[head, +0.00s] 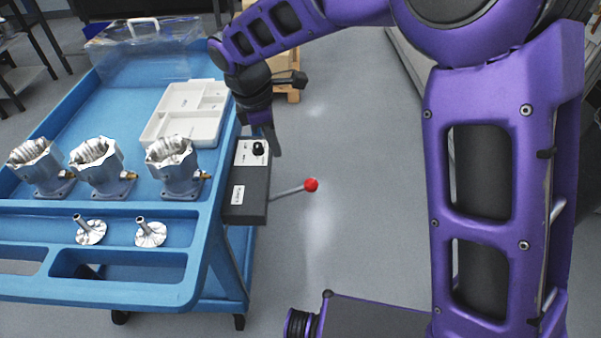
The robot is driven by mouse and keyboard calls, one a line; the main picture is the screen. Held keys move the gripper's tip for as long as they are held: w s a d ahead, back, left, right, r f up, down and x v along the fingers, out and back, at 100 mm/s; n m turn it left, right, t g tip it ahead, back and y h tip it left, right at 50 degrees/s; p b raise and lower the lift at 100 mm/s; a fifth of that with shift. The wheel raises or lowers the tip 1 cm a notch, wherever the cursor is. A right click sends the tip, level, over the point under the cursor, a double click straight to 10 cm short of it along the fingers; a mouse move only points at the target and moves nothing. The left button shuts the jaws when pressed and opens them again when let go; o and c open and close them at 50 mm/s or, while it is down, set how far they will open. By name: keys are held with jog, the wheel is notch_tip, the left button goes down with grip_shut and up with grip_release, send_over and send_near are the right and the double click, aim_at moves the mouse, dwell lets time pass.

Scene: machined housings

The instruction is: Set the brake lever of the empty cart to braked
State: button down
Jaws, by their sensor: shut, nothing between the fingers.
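A blue cart (205,255) fills the left side of the head view. It is not empty: housings, loose parts and a white tray lie on it. A dark box (240,212) is fixed to its right side, with a white panel and a black knob (258,148) on top. A grey lever with a red ball end (311,185) sticks out from the box to the right, tilted slightly up. Its setting cannot be read. My gripper (276,152) is shut and empty, beside the black knob and above and left of the red ball; contact cannot be told.
Several machined housings (100,168) and two finned metal parts (150,235) sit on the cart, with a white divided tray (188,112) and a clear cover (145,50) behind. A wooden stand (293,93) is beyond my gripper. Grey floor (365,190) right of the lever is clear.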

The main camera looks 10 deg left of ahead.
jog(key=b, duration=0.2)
send_over(304, 187)
jog(key=s+a, duration=0.1)
jog(key=a, duration=0.1)
jog(key=x, duration=0.3)
jog(key=s+a+x, duration=0.1)
jog(key=x, duration=0.7)
jog(key=shift+s+a+f, duration=0.3)
jog(key=shift+s+a, duration=0.05)
jog(key=shift+s, duration=0.05)
jog(key=shift+w+d+f, duration=0.25)
jog(key=shift+d+f, duration=0.1)
jog(key=shift+d, duration=0.15)
jog(key=shift+d, duration=0.15)
